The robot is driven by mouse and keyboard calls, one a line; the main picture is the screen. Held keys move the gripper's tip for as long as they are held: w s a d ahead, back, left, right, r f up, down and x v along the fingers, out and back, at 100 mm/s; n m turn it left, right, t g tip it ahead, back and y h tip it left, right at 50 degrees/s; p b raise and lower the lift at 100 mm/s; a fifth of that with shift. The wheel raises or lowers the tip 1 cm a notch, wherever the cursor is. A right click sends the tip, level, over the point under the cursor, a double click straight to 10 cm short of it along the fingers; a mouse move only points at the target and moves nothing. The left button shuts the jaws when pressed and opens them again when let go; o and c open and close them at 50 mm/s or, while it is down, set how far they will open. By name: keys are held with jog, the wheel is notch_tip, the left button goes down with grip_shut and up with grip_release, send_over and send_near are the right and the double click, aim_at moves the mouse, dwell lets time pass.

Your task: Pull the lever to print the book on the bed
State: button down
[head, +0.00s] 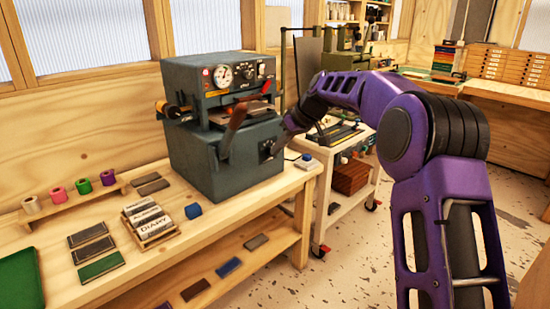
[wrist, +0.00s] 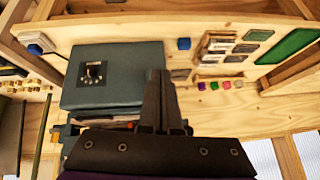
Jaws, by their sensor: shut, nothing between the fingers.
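The grey-green press (head: 222,125) stands on the wooden bench, with a dial and knobs on its upper head. My gripper (head: 283,143) is at the press's right side, apart from the lever. In the wrist view the gripper (wrist: 159,74) is shut and empty, beside the press body (wrist: 118,65). I cannot make out the lever in the wrist view.
The bench (head: 60,240) holds foil rolls (head: 83,186), a tray of labelled blocks (head: 150,222), a blue block (head: 193,211) and flat plates. A white cart (head: 340,195) stands close on the right. Open floor lies in front of the bench.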

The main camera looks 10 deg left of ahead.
jog(key=r, duration=0.1)
jog(key=d+r, duration=0.1)
jog(key=r, duration=0.1)
jog(key=shift+s+r, duration=0.15)
jog(key=shift+r, duration=0.1)
jog(key=shift+a, duration=0.1)
dwell(0.8)
